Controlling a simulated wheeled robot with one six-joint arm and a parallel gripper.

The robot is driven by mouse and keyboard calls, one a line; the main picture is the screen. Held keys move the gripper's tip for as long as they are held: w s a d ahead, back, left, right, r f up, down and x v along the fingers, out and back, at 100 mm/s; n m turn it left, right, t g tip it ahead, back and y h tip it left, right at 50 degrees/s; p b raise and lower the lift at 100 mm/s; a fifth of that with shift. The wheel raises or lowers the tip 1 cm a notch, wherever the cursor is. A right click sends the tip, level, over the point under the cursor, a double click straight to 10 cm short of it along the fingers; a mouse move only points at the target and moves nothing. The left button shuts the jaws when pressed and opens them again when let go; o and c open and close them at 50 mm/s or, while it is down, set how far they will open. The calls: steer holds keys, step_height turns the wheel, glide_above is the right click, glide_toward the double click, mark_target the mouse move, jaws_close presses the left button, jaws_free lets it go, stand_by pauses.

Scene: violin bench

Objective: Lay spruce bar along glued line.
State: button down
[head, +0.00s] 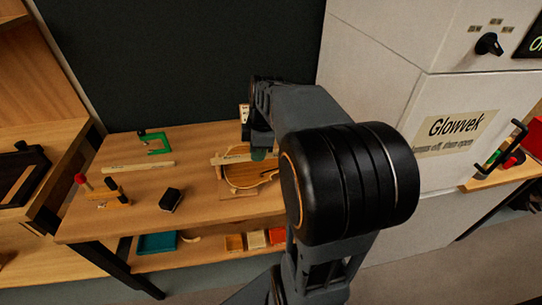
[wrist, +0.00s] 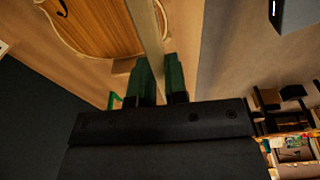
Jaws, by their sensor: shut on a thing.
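My gripper (wrist: 160,80) has green fingers that are shut on a pale spruce bar (wrist: 146,28), which runs away from the fingers in the wrist view. In the head view the bar (head: 231,158) shows over the far part of the violin plate (head: 247,177). My gripper (head: 258,154) is at the plate's far side there, partly hidden by my arm. In the wrist view the orange-brown plate (wrist: 105,28) with an f-hole lies beside the bar. I cannot tell whether the bar touches the plate. No glued line can be made out.
The bench top (head: 205,209) also bears a green clamp (head: 154,143), a pale strip (head: 138,167), a black block (head: 171,199) and a small wooden stand with red-topped parts (head: 103,190). A lower shelf holds trays (head: 157,243). A grey cabinet labelled Glowvek (head: 450,135) stands right.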

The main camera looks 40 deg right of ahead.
steer(key=w+d+f, duration=0.2)
steer(key=d, duration=0.2)
glide_above(273, 164)
steer(key=f, duration=0.5)
steer(key=shift+s+a+f, duration=0.1)
steer(key=shift+s+f, duration=0.05)
steer(key=shift+s, duration=0.1)
steer(key=shift+w+d+f, duration=0.1)
steer(key=shift+d+f, duration=0.15)
steer(key=shift+f, duration=0.15)
steer(key=shift+d+f, duration=0.1)
steer(key=shift+f, duration=1.5)
steer(key=shift+f, duration=0.1)
steer(key=shift+f, duration=0.15)
steer(key=c, duration=1.1)
jaws_free()
steer(key=shift+c, duration=0.2)
